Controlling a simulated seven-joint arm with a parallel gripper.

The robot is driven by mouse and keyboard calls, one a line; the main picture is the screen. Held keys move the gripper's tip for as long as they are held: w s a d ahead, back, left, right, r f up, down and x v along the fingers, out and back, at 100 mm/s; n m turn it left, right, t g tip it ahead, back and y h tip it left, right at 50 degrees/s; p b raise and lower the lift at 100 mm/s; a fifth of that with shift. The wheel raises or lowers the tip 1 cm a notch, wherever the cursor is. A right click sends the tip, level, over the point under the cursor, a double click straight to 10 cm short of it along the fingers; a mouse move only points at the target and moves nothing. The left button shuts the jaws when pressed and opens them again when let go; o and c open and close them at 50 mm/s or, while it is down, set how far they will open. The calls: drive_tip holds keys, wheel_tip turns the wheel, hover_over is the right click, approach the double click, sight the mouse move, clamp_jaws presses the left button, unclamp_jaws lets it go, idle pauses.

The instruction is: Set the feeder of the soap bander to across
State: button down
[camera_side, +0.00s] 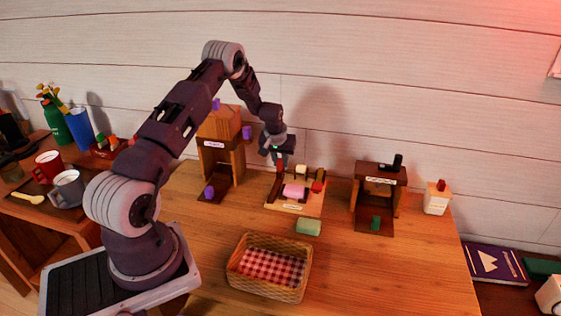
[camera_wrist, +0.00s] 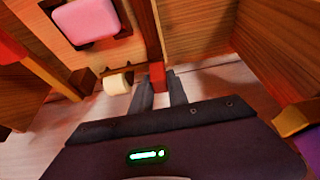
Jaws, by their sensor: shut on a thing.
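The soap bander appears to be the low pale wooden board (camera_side: 288,209) in the middle of the table, with a pink soap block (camera_side: 295,191) on it; its label is too small to read. The soap also shows in the wrist view (camera_wrist: 86,18). A dark bar (camera_wrist: 147,28) runs beside the soap and ends in a red tip (camera_wrist: 157,75); I take this as the feeder. My gripper (camera_wrist: 161,92) is shut on the red tip, one finger on each side. In the side view, my gripper (camera_side: 282,160) is at the board's back left. A cream roller (camera_wrist: 117,83) lies close by.
A tall wooden stand (camera_side: 238,160) with purple pieces is close on the left. Another wooden stand (camera_side: 368,172) is to the right. A green block (camera_side: 308,227) and a wicker basket (camera_side: 240,283) sit in front. The table's front right is clear.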

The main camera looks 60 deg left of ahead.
drive_tip(key=shift+a, duration=0.1)
drive_tip(key=s+d, duration=0.7)
drive_tip(key=shift+s+d, duration=0.1)
drive_tip(key=c, duration=1.3)
unclamp_jaws()
drive_tip(key=shift+r, duration=0.25)
drive_tip(key=v, duration=0.6)
drive_tip(key=shift+s+d+r, duration=0.15)
drive_tip(key=shift+d+r, duration=0.05)
drive_tip(key=shift+r, duration=0.1)
